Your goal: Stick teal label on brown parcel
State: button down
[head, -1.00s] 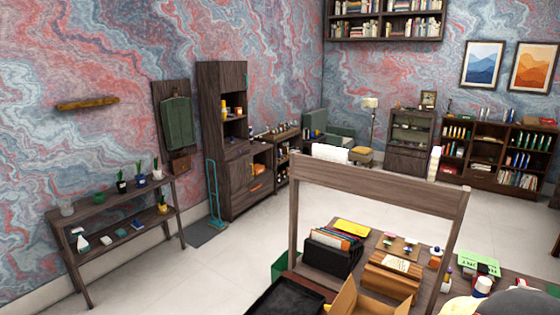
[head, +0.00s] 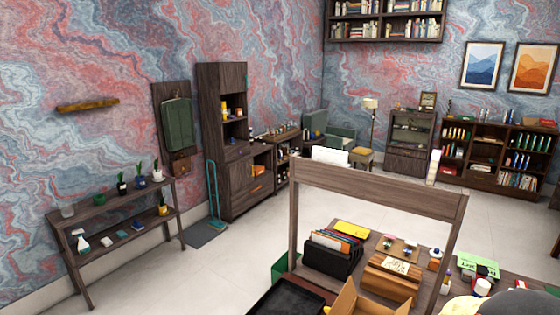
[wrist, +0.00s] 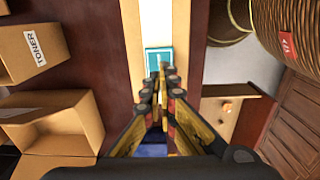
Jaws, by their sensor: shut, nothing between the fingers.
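In the wrist view a small teal label (wrist: 158,57) lies flat on a tan surface with a white strip (wrist: 155,20), which may be the brown parcel; I cannot tell for sure. My gripper (wrist: 163,72) is shut and empty, with its fingertips at the label's lower edge. The fingers hide part of the label. Whether they touch it is unclear. My gripper does not show in the head view.
In the wrist view a toner box (wrist: 32,48) and an open cardboard box (wrist: 55,120) are at left. Wicker baskets (wrist: 285,25) are at upper right. In the head view a black file holder (head: 333,258) and a black tray (head: 288,298) crowd the desk.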

jog(key=shift+r+p, duration=1.65)
jog(key=shift+r, duration=0.9)
jog(key=shift+s+m, duration=0.25)
jog(key=shift+m, duration=0.55)
jog(key=s+a+r+m+t+b, duration=0.2)
jog(key=s+a+r+m+b, duration=0.2)
jog(key=r, duration=0.6)
jog(key=s+a+r+m+t+b, duration=0.3)
jog(key=s+a+r+m+b, duration=0.2)
jog(key=r, duration=0.6)
jog(key=s+a+b, duration=0.2)
jog(key=a+b, duration=0.1)
jog(key=shift+s+m+t, duration=0.3)
jog(key=shift+s, duration=0.05)
